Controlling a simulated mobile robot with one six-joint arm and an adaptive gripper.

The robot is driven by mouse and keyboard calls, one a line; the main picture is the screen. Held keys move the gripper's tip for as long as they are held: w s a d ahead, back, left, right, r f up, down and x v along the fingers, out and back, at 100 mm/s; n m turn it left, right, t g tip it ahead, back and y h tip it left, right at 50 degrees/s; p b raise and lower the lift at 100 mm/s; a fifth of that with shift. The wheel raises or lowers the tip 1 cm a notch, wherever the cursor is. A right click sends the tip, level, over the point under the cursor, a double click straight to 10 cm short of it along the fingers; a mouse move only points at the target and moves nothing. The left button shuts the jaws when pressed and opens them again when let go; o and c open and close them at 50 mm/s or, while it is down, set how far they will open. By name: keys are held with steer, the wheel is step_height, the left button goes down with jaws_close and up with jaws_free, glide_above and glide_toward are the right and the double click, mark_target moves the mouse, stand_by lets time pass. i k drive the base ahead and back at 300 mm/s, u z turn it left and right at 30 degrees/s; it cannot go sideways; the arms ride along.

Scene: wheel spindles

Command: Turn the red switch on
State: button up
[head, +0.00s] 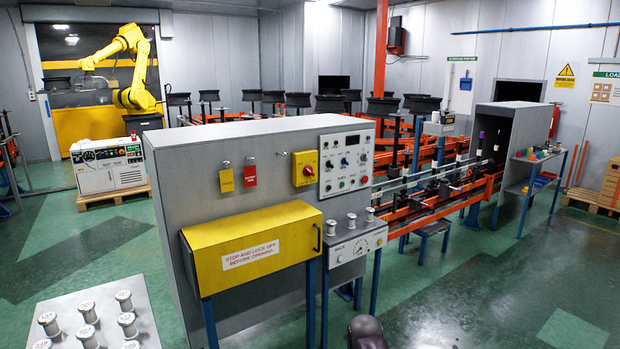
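The red switch (307,170) is a red rotary knob on a yellow square plate. In the head view it is mounted on the front of the grey cabinet (205,160), just left of a light control panel (345,160) with several small knobs and buttons. The knob is too small for me to read its position or any marking. Nothing touches or covers it. I see no fingers of my gripper in this view. Only a dark rounded part, perhaps of my arm, shows at the bottom edge, well below the switch.
A yellow tag (226,177) and a red tag (250,173) hang left of the switch. Below them a yellow box (255,245) juts forward. A small rack shelf (357,245) with metal spools sticks out below the panel. A spool table (65,310) stands front left.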

mark_target(308, 169)
steer(key=k, duration=1.1)
steer(key=u, duration=0.6)
steer(key=i, duration=1.85)
steer(key=z, duration=0.55)
steer(key=i, duration=0.45)
steer(key=z, duration=0.25)
